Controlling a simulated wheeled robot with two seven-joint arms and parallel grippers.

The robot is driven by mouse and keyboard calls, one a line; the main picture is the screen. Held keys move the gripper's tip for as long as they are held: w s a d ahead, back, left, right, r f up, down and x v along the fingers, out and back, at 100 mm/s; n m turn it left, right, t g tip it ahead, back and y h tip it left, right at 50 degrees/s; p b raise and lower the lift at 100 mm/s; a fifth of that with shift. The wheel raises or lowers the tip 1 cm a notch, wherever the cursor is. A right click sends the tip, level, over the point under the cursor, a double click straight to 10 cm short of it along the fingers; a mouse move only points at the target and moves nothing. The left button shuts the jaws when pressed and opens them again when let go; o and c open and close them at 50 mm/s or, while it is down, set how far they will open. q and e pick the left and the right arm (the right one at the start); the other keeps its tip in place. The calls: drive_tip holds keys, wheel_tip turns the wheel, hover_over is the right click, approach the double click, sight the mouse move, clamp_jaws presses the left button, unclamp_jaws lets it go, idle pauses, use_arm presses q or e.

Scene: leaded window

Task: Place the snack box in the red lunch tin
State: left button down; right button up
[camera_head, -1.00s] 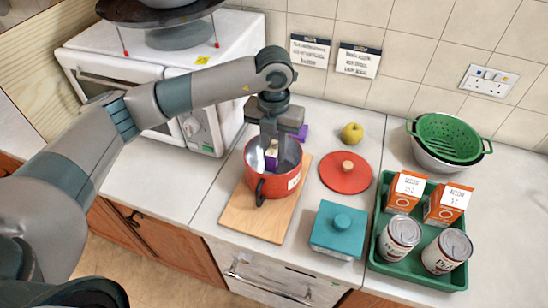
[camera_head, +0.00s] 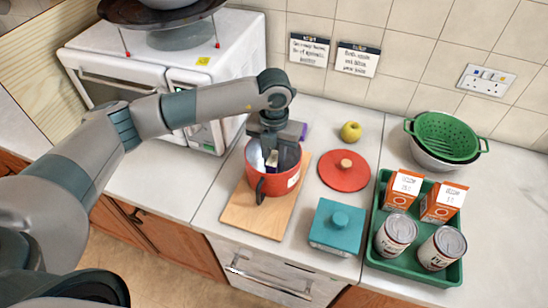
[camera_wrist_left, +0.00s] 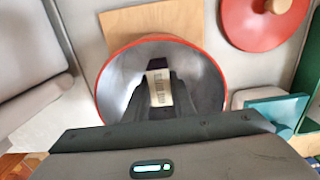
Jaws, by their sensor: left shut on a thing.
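The red lunch tin (camera_head: 273,180) looks like a round red pot with a dark handle and a white label. It stands upright on a wooden board on the counter. My left gripper (camera_head: 272,158) points down into its mouth, shut on the snack box (camera_head: 272,163), a small cream and dark box. In the left wrist view the box (camera_wrist_left: 159,88) shows between the fingers, within the rim of the tin (camera_wrist_left: 104,80). I cannot tell whether the box touches the tin's floor. My right gripper is not in view.
The wooden board (camera_head: 246,213) lies under the tin. A red lid (camera_head: 345,178), a yellow fruit (camera_head: 350,131) and a teal box (camera_head: 337,228) are to the right. Further right is a green tray (camera_head: 411,273) with cans and cartons. A purple thing (camera_head: 304,131) is partly hidden behind the gripper.

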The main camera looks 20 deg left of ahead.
sight(274, 158)
use_arm(q)
drive_tip(key=shift+f, duration=0.15)
drive_tip(key=c, duration=1.5)
unclamp_jaws()
drive_tip(key=shift+r+b, duration=0.3)
drive_tip(key=shift+r, duration=0.3)
wheel_tip(274, 158, up, 10)
drive_tip(key=b, duration=0.3)
drive_tip(key=shift+f, duration=0.2)
drive_tip(key=shift+r+b, duration=0.3)
drive_tip(key=shift+r, duration=0.45)
